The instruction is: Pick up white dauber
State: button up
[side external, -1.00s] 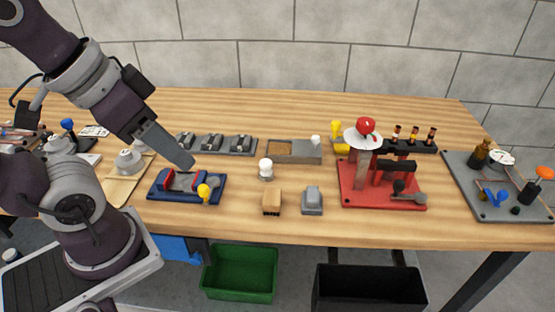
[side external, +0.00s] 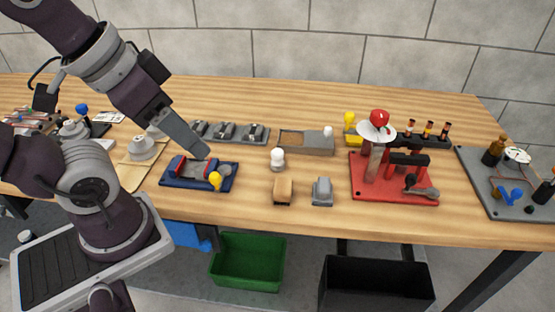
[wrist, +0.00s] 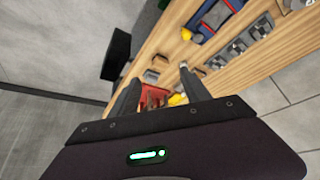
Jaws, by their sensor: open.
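A small piece with a rounded white top on a paler base (side external: 278,159) stands upright mid-table and looks like the white dauber. A second, smaller white-topped piece (side external: 328,133) stands at the right end of a grey tray, so I cannot be sure which is meant. My gripper (side external: 205,152) is raised, left of the first white piece and above the blue vise base. In the wrist view my gripper (wrist: 159,76) has its two fingers apart, with nothing held between them. A small pale piece (wrist: 184,64) shows by the right fingertip, apparently well below it.
A blue-and-red vise base (side external: 199,174) with a yellow knob lies below my gripper. A tan block (side external: 283,191) and a grey block (side external: 322,191) sit near the front edge. A red stand (side external: 394,190) is to the right. Green (side external: 247,262) and black bins are below the table.

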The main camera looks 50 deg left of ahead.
jog(key=w+a+n+g, duration=0.2)
jog(key=w+n, duration=0.4)
jog(key=w, duration=0.3)
jog(key=n+g, duration=0.4)
jog(key=n, duration=0.8)
send_over(277, 151)
jog(key=f, duration=0.9)
jog(key=s+f, duration=0.1)
jog(key=f, duration=0.3)
jog(key=shift+f, duration=0.3)
jog(key=f, duration=0.5)
jog(key=w+f, duration=0.1)
jog(key=f, duration=0.1)
jog(key=shift+d+f, duration=0.1)
jog(key=shift+f, duration=0.2)
jog(key=shift+c, duration=0.4)
grip_shut()
